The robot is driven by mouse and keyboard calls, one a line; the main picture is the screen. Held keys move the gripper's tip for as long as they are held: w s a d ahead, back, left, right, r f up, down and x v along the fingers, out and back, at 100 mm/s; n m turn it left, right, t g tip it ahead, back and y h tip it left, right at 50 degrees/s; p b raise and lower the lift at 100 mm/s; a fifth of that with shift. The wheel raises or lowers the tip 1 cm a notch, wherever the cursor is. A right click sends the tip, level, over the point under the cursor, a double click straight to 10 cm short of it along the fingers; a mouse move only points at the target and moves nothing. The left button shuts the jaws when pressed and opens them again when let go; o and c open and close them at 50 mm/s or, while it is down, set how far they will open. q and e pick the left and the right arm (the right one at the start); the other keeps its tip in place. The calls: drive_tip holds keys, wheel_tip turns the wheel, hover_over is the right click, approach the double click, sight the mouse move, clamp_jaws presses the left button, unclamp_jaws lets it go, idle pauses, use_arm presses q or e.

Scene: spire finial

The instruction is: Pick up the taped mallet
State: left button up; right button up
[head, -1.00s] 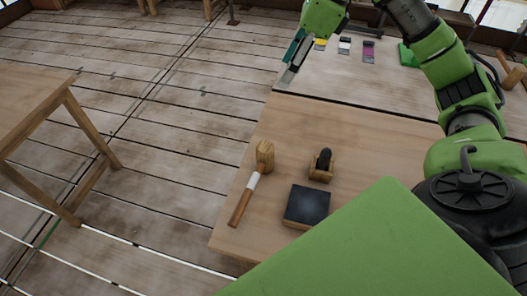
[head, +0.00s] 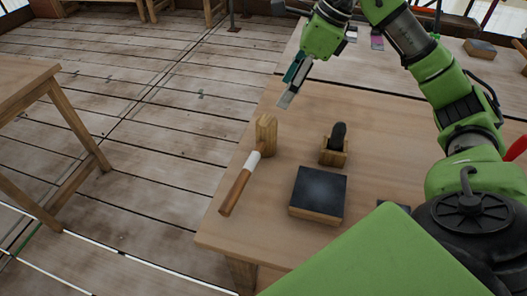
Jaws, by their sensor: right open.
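The taped mallet lies on the wooden table near its left edge. Its wooden head (head: 266,134) points to the back, and a white tape band (head: 251,161) wraps the brown handle (head: 235,192), which points toward the front left. My right gripper (head: 285,100) is open and empty, beyond the mallet head and apart from it, with its fingers pointing down and to the left. My left gripper is not in view.
The table (head: 220,232) also holds a dark-topped block (head: 318,190) and a small wooden holder with a black knob (head: 337,145), both right of the mallet. Another table (head: 25,80) stands at left. Open plank floor lies between.

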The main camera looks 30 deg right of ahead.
sight(268, 120)
drive_tip(key=x, duration=0.9)
drive_tip(key=p+x, duration=0.1)
drive_tip(key=x, duration=0.3)
drive_tip(key=shift+w+f, duration=0.3)
drive_tip(key=c, duration=1.3)
